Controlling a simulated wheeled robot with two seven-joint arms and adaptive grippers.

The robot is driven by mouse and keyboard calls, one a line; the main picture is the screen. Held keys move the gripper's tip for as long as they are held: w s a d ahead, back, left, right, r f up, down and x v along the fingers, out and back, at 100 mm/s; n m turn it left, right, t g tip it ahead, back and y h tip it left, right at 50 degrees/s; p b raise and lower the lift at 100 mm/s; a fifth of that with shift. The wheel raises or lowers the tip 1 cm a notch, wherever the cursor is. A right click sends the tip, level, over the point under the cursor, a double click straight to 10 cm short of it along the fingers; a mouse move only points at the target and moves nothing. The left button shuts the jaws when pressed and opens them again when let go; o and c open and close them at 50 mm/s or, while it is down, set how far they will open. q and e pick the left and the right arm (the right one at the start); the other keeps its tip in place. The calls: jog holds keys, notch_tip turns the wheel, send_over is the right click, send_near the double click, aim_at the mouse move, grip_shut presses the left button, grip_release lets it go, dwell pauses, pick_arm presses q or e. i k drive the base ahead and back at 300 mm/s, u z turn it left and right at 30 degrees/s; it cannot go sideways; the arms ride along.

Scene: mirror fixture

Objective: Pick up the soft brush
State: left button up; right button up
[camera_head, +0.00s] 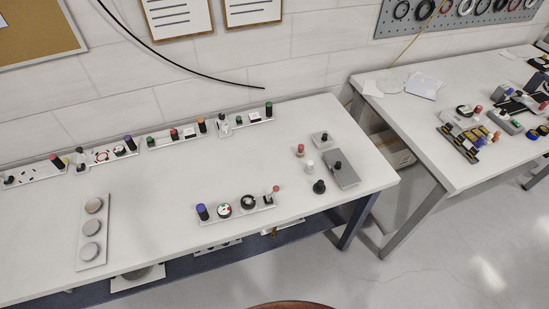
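I cannot single out the soft brush for sure; many small parts are too small to tell apart. On the near table's right end stand a small red-topped piece (300,150), a small white piece (310,166), a black knob-like piece (319,187), a small grey block with a dark knob (322,140) and a larger grey block with a dark knob (341,170). Neither of my grippers is in view.
The white near table (150,190) is clear in its middle. A white strip (93,232) bears three round discs at left. Several racks of coloured-top pieces line the wall side. A second white table (420,130) with more parts stands right, beyond a floor gap.

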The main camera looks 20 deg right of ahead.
aim_at(310, 169)
jog(key=u, duration=0.15)
jog(key=i, duration=0.65)
jog(key=z, duration=0.7)
jog(key=i, duration=0.5)
jog(key=z, duration=0.6)
